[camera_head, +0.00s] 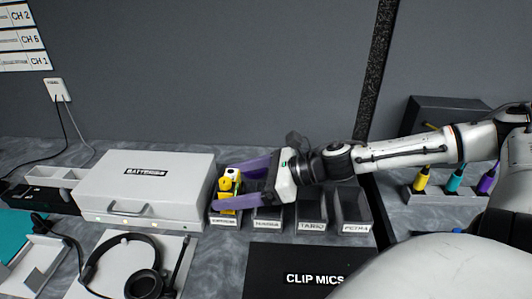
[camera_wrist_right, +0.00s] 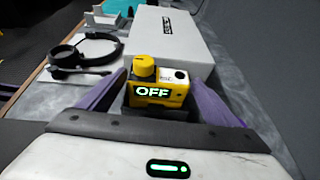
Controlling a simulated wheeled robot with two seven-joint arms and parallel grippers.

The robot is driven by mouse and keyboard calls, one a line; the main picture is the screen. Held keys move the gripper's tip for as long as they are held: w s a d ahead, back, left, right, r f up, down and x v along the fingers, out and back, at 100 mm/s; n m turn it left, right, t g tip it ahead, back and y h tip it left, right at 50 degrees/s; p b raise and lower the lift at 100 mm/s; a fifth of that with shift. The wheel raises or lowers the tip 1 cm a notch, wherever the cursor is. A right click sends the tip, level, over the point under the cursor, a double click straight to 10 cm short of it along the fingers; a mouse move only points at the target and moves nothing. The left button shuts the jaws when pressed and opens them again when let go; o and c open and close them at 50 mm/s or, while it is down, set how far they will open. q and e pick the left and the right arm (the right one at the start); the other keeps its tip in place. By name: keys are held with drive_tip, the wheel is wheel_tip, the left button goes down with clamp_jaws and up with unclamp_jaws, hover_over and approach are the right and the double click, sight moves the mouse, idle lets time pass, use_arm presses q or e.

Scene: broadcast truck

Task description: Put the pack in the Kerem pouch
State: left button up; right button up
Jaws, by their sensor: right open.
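The yellow pack (camera_head: 228,181) sits at the leftmost of a row of dark labelled pouches, beside the white case. In the right wrist view the pack (camera_wrist_right: 158,90) reads "OFF" and has a round yellow knob on top. My right gripper (camera_head: 222,186) is open, its purple fingers on either side of the pack. Whether they touch it I cannot tell. The leftmost pouch (camera_head: 224,218) has a label too small to read, as does the second pouch (camera_head: 267,212). The other two pouches read "TARIQ" (camera_head: 311,208) and "PETRA" (camera_head: 354,208). My left gripper is out of view.
A white "BATTERIES" case (camera_head: 146,187) stands close left of the pouches. A headset (camera_head: 130,262) lies in front of it. A black "CLIP MICS" panel (camera_head: 285,265) lies before the pouches. A rack at right holds yellow, teal and purple items (camera_head: 454,180).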

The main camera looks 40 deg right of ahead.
drive_tip(key=shift+s+d+r+p, duration=0.1)
drive_tip(key=shift+s+d+p, duration=0.2)
drive_tip(key=shift+s+p, duration=0.35)
drive_tip(key=shift+v, duration=3.8)
drive_tip(key=shift+w+d, duration=0.1)
drive_tip(key=shift+d, duration=0.05)
